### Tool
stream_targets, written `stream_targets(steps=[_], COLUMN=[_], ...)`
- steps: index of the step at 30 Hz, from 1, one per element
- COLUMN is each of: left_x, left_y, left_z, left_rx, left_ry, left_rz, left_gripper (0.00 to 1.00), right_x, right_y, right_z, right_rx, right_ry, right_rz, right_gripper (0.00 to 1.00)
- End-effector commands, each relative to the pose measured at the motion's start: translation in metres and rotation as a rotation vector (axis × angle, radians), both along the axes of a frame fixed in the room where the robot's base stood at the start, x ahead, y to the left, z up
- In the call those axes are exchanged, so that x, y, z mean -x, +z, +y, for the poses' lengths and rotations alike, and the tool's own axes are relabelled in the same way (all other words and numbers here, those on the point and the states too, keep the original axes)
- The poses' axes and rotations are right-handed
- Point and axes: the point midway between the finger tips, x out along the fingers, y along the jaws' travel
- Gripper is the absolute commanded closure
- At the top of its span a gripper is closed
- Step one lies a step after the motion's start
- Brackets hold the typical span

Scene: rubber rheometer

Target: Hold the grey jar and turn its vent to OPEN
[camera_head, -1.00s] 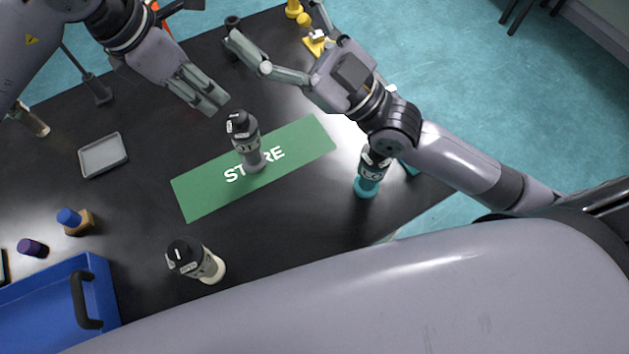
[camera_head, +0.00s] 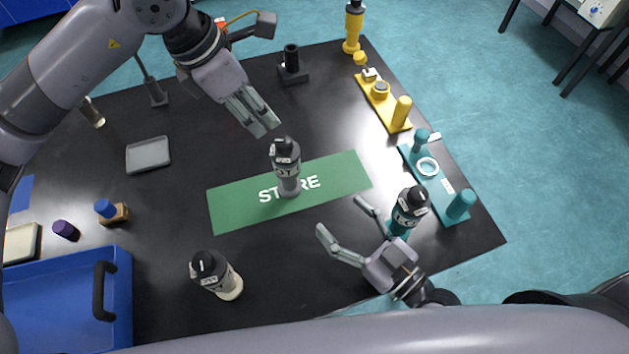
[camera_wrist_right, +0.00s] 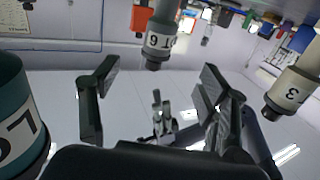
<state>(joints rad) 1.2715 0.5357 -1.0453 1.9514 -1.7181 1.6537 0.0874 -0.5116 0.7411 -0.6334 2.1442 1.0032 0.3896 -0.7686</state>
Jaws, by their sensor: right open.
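The grey jar (camera_head: 288,186) stands upright on the green STORE mat (camera_head: 232,212), with a dark cap and a lettered black-and-white band. The setting of its vent is too small to read. It also shows upside down in the right wrist view (camera_wrist_right: 161,38), between the fingers but farther off. My left gripper (camera_head: 259,119) is above and left of the jar, apart from it, its fingers close together; I cannot tell whether they are shut. My right gripper (camera_head: 338,214) is open and empty, low and right of the jar, its fingers pointing up-left toward the mat.
A teal jar (camera_head: 400,226) stands close beside my right gripper. A cream jar (camera_head: 229,287) stands at the front left. Teal (camera_head: 433,187) and yellow (camera_head: 377,103) fixtures line the right edge. A grey tray (camera_head: 148,154) and blue bin (camera_head: 60,318) lie left. The table around the mat is mostly clear.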

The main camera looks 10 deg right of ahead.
Motion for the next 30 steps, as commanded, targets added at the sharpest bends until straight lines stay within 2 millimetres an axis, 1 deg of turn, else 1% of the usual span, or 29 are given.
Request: stream_targets(steps=[5,12,21,27,30], left_x=[0.0,0.0,0.0,0.0,0.0], left_y=[0.0,0.0,0.0,0.0,0.0], left_z=[0.0,0.0,0.0,0.0,0.0], left_rx=[0.0,0.0,0.0,0.0,0.0], left_ry=[0.0,0.0,0.0,0.0,0.0], left_rz=[0.0,0.0,0.0,0.0,0.0], left_gripper=[0.67,0.67,0.67,0.67,0.67], right_x=[-0.018,-0.057,-0.101,-0.125,-0.134], right_y=[0.002,0.002,0.002,0.002,0.001], right_z=[0.011,0.037,0.067,0.083,0.089], right_rx=[-0.003,-0.006,-0.006,-0.004,-0.002], right_ry=[-0.003,-0.003,-0.002,-0.001,-0.001], right_rz=[-0.005,-0.005,-0.005,-0.004,-0.003], right_gripper=[0.31,0.31,0.31,0.31,0.31])
